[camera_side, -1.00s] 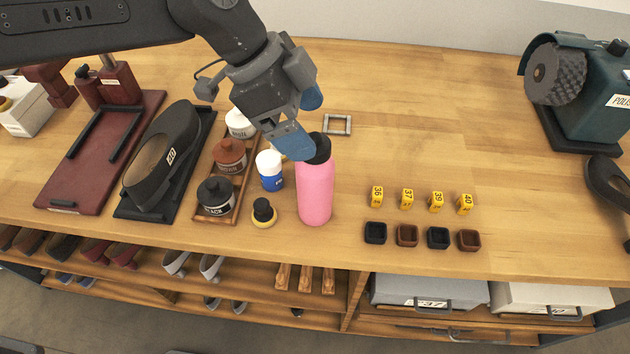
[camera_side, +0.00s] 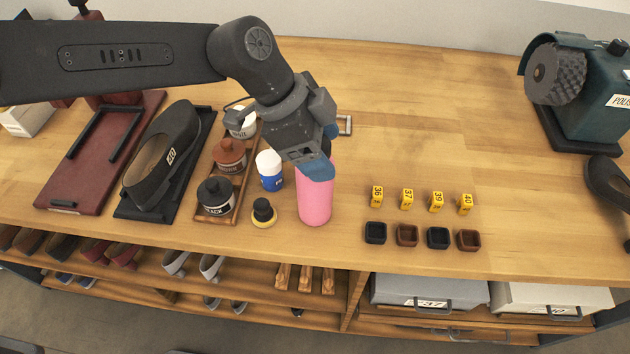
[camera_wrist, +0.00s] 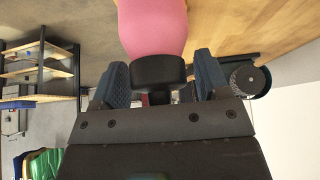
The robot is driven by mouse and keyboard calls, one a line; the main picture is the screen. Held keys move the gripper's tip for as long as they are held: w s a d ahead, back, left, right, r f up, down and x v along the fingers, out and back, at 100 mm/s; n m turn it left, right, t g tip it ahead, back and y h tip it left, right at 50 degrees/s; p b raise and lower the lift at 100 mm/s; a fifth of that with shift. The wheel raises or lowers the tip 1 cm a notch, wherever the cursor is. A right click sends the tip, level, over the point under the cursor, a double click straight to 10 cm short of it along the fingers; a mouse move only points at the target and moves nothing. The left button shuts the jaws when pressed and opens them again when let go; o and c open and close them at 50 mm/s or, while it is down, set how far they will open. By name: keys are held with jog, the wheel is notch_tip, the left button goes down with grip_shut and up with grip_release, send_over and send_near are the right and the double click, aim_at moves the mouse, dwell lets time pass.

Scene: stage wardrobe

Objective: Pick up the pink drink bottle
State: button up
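The pink drink bottle (camera_side: 314,200) stands upright on the wooden bench near its front edge. In the wrist view the bottle (camera_wrist: 152,28) is at the top middle, with its black cap (camera_wrist: 158,72) towards my gripper. My gripper (camera_side: 318,168) is over the bottle's top, and its blue fingers hide the cap in the side view. In the wrist view my gripper (camera_wrist: 155,80) has its blue fingers apart, one on each side of the cap, with gaps showing between the fingers and the cap.
A white and blue bottle (camera_side: 269,170) and a small round black and yellow item (camera_side: 263,213) stand close left of the bottle. A wooden tray (camera_side: 215,216) holds jars. Yellow number tags and small trays (camera_side: 407,235) lie to the right. Bench space behind them is clear.

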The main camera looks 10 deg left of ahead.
grip_shut()
jog(key=shift+r, duration=0.1)
dwell(0.3)
